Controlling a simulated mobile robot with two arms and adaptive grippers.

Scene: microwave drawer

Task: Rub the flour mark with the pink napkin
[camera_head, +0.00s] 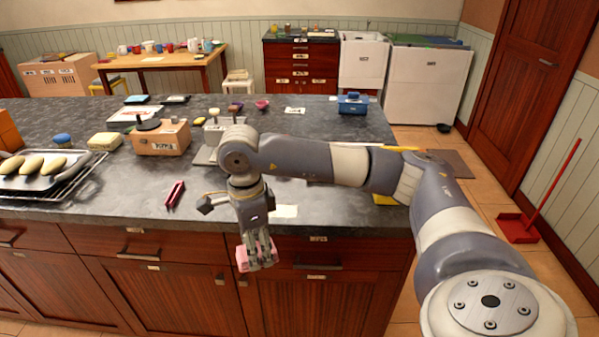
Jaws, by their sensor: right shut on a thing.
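My right gripper (258,262) comes in from the right and hangs down at the front edge of the dark counter. It is shut on the pink napkin (242,258), which shows at the left side of its fingers. The napkin is in front of the cabinet face, below the counter top. I cannot tell whether it touches the cabinet. A small pale patch (284,211) lies on the counter near the front edge, right of my wrist; I cannot tell whether it is the flour mark or a sheet. My left gripper is not in view.
On the dark counter (330,205) stand a tray of rolls (40,172), a wooden box (160,138), a red tool (175,194) and a blue box (352,103). A drawer labelled WIPES (318,239) is below the counter's front edge.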

